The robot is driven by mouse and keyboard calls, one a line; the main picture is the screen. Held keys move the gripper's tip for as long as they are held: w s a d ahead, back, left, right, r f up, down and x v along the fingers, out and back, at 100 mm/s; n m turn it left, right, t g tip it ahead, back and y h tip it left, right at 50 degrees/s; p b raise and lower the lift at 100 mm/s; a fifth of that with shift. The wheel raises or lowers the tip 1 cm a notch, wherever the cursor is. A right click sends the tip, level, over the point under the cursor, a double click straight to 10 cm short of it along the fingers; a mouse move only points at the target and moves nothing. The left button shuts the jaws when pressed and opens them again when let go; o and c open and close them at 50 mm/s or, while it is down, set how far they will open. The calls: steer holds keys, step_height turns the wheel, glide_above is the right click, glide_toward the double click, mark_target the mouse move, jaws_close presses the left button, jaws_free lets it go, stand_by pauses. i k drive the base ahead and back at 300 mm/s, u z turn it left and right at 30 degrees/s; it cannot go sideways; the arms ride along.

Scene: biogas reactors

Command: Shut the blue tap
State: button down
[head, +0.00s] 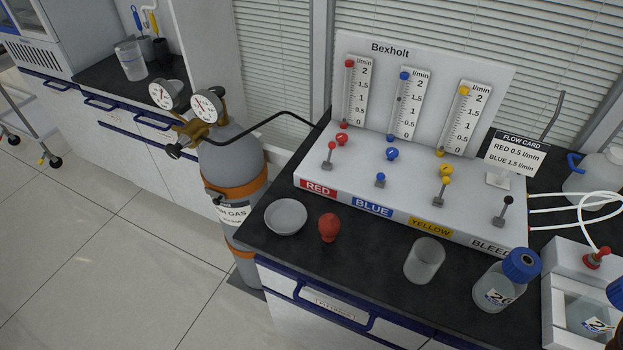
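The blue tap (381,179) is a small lever with a blue knob on the white Bexholt gas panel (345,190), above the BLUE label (372,208). Its knob sits low and close to the panel, while the red tap (329,153) and yellow tap (443,190) show longer upright stems. A round blue knob (392,154) sits behind the blue tap, below the blue flow tube (407,103). Whether the blue tap is open or shut is hard to tell at this size. My gripper is not in view.
A black-knobbed bleed lever (507,206) stands at the panel's right. In front are a pale dish (286,216), a red bulb (329,228), an empty beaker (424,261) and a blue-capped bottle (497,285). A gas cylinder (233,165) stands left of the bench.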

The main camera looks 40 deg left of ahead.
mark_target(380, 177)
steer(key=u, duration=1.85)
steer(key=k, duration=1.35)
steer(key=u, duration=1.1)
steer(key=i, duration=1.25)
steer(key=z, duration=0.6)
steer(key=i, duration=0.75)
steer(key=z, duration=0.75)
